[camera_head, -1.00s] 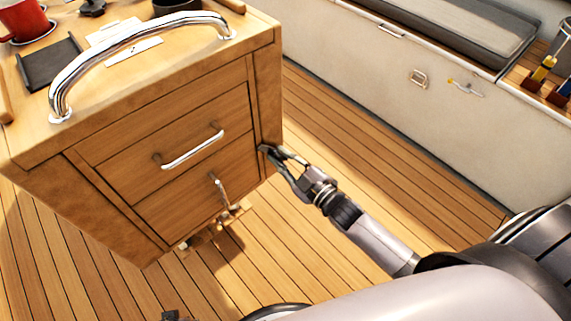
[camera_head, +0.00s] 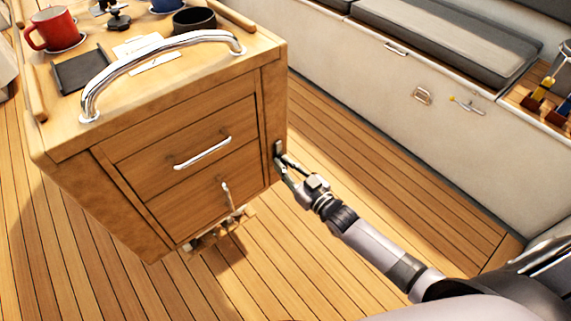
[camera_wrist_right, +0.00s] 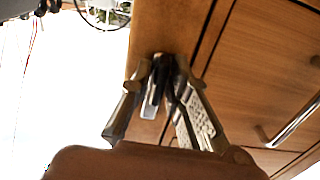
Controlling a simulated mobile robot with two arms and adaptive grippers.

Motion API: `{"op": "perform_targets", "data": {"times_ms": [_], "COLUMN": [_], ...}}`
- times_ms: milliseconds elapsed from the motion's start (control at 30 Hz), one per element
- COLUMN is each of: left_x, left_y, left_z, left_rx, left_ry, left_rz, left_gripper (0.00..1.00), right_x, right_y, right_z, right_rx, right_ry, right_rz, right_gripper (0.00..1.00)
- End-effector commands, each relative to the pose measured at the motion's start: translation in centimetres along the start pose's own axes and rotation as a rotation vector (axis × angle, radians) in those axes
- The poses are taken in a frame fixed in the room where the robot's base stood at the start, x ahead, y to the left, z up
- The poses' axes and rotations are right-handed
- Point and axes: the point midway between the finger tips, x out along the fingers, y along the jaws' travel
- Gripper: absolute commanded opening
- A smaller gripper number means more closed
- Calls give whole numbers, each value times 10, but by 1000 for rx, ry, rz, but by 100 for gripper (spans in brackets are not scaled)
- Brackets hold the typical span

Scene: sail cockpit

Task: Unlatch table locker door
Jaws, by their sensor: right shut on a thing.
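The wooden table locker (camera_head: 150,207) stands left of centre in the head view. Its front has a drawer with a chrome bar handle (camera_head: 202,153) and a lower panel with a small upright metal handle (camera_head: 226,194). My right gripper (camera_head: 281,163) is at the locker's right front edge, its fingers pointing at the wood. In the right wrist view my right gripper (camera_wrist_right: 160,72) is shut on a small dark metal latch piece (camera_wrist_right: 154,88) beside the wooden edge. The fingers hide much of this piece, so its exact position is unclear. My left gripper is out of view.
A large chrome grab rail (camera_head: 160,62) arches over the tabletop. A red mug (camera_head: 52,28), a black tray (camera_head: 82,71) and a dark bowl (camera_head: 194,19) sit on top. A white bench side (camera_head: 370,80) runs behind. Plank floor is clear between them.

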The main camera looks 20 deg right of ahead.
Motion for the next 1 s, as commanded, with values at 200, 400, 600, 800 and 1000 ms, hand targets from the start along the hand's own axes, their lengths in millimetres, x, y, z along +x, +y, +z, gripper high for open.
{"op": "perform_targets", "data": {"times_ms": [200, 400, 600, 800, 1000], "left_x": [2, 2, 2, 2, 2], "left_y": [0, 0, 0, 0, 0], "left_z": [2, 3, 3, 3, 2], "left_rx": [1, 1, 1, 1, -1], "left_ry": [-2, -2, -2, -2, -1], "left_rz": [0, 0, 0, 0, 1], "left_gripper": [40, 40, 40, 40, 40], "right_x": [0, 0, 0, 0, 0], "right_y": [0, 0, 0, 0, 0], "right_z": [1, 1, 1, 0, 0], "right_rx": [20, 23, 23, 20, 19], "right_ry": [-1, -2, -1, -1, 0], "right_rz": [1, 1, 1, 0, 0], "right_gripper": [0, 0, 22, 31, 31]}}
